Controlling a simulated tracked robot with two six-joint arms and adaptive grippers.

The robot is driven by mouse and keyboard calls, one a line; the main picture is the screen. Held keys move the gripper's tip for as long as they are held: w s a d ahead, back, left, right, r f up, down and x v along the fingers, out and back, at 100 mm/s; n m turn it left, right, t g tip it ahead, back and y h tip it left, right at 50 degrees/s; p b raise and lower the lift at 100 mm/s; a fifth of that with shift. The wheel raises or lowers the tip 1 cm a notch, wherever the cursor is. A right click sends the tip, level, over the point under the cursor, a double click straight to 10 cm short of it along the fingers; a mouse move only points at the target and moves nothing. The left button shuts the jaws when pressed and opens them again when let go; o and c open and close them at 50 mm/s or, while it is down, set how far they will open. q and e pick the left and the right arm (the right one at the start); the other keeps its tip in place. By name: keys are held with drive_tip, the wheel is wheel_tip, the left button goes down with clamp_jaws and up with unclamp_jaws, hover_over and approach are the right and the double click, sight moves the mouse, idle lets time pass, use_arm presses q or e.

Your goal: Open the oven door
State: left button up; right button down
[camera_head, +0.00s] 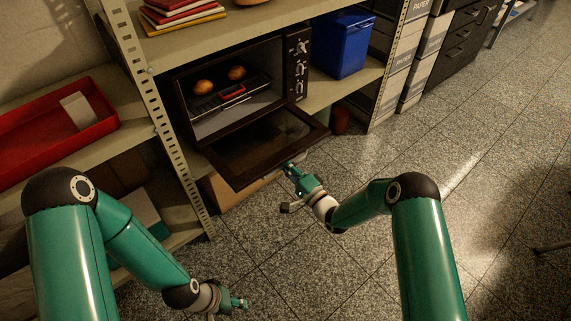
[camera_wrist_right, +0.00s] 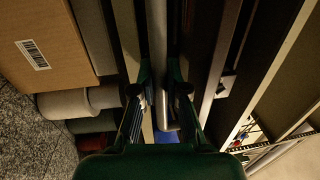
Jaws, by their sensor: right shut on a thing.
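The dark oven (camera_head: 298,68) stands on the middle shelf. Its door (camera_head: 262,150) is hinged at the bottom and hangs wide open, tilted down and outward past the shelf edge. Two round buns (camera_head: 237,73) sit on a rack inside. My right gripper (camera_head: 290,167) is at the door's outer edge. In the right wrist view its fingers (camera_wrist_right: 160,95) are shut around a grey bar, the door handle (camera_wrist_right: 157,40). My left gripper (camera_head: 238,303) is low over the floor, away from the oven and empty; its finger opening is too small to tell.
A blue bin (camera_head: 342,44) stands right of the oven on the shelf. A red tray (camera_head: 50,138) lies on the left shelf. Books (camera_head: 180,14) lie above the oven. A cardboard box (camera_wrist_right: 40,42) shows in the wrist view. The tiled floor (camera_head: 460,180) at right is largely clear.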

sight(287, 159)
wheel_tip(287, 159, up, 4)
drive_tip(key=shift+f+g+h+p, duration=0.25)
drive_tip(key=shift+g+h+p, duration=0.2)
drive_tip(key=shift+p, duration=0.7)
drive_tip(key=shift+s+f, duration=0.1)
drive_tip(key=shift+f, duration=0.05)
drive_tip(key=c, duration=1.4)
unclamp_jaws()
drive_tip(key=shift+c, duration=0.2)
drive_tip(key=shift+d, duration=0.15)
drive_tip(key=v, duration=1.1)
drive_tip(key=shift+s+d, duration=0.25)
drive_tip(key=shift+s, duration=0.05)
